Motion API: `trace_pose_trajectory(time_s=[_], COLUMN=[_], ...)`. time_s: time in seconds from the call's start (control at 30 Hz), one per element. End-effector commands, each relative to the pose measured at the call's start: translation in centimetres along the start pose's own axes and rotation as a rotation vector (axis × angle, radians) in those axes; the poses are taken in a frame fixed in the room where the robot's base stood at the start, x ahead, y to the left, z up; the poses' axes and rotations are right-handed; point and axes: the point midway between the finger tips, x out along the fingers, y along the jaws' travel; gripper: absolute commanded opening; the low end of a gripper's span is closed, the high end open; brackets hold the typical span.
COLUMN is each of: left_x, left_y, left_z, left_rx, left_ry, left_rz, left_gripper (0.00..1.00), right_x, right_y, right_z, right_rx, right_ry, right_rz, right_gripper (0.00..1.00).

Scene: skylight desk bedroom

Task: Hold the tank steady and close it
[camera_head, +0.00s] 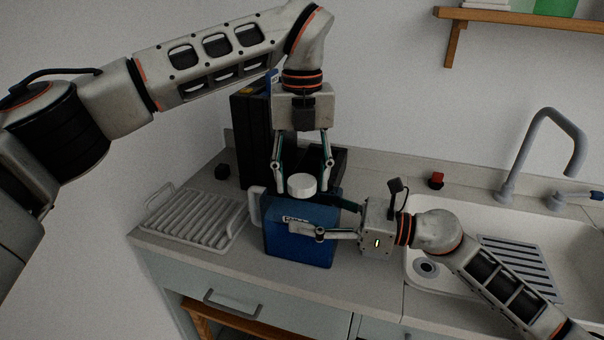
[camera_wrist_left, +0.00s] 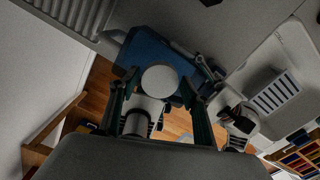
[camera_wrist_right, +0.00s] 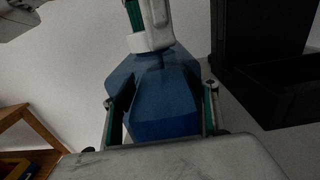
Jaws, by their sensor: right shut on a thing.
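The tank (camera_head: 300,247) is a blue jug with a pale handle and a label, standing upright on the counter. A round white cap (camera_head: 301,184) is at its top; it also shows in the left wrist view (camera_wrist_left: 160,80) and over the tank in the right wrist view (camera_wrist_right: 150,42). I cannot tell whether it is screwed down. My left gripper (camera_head: 302,188) points down from above, its open fingers on either side of the cap with gaps. My right gripper (camera_head: 328,217) comes from the right and is shut on the tank (camera_wrist_right: 165,110), one finger across its front.
A white drying rack (camera_head: 195,220) lies left of the tank. A black appliance (camera_head: 252,140) stands behind. The sink (camera_head: 415,285) with a grey faucet (camera_head: 548,125) is at the right, under my right arm. A small red-and-black object (camera_head: 436,180) sits behind the sink.

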Motion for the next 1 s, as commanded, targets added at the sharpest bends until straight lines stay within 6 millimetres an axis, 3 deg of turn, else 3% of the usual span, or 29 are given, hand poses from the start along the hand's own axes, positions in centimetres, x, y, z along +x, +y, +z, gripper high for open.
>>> trace_pose_trajectory(time_s=[0.03, 0.1, 0.4, 0.43, 0.5, 0.87, 1.0], left_x=[0.0, 0.0, 0.0, 0.0, 0.0, -0.1, -1.4], left_y=[0.0, 0.0, 0.0, 0.0, 0.0, 0.0, 0.0], left_z=[0.0, 0.0, 0.0, 0.0, 0.0, 0.0, 0.0], left_rx=[0.000, 0.000, 0.005, 0.005, 0.005, 0.004, 0.003], left_ry=[0.000, 0.000, 0.000, 0.000, 0.000, 0.000, -0.002], left_rz=[0.000, 0.000, 0.000, 0.000, 0.000, 0.000, 0.000], left_gripper=[0.31, 0.12, 0.12, 0.40, 0.57, 0.57, 0.57], right_x=[0.0, 0.0, 0.0, 0.0, 0.0, 0.0, 0.0], right_y=[0.0, 0.0, 0.0, 0.0, 0.0, 0.0, 0.0], right_z=[0.0, 0.0, 0.0, 0.0, 0.0, 0.0, 0.0], right_rx=[0.000, 0.000, 0.000, 0.000, 0.000, 0.000, 0.000], right_ry=[0.000, 0.000, 0.000, 0.000, 0.000, 0.000, 0.000], right_rz=[0.000, 0.000, 0.000, 0.000, 0.000, 0.000, 0.000], right_gripper=[0.00, 0.00, 0.00, 0.00, 0.00, 0.00, 0.00])
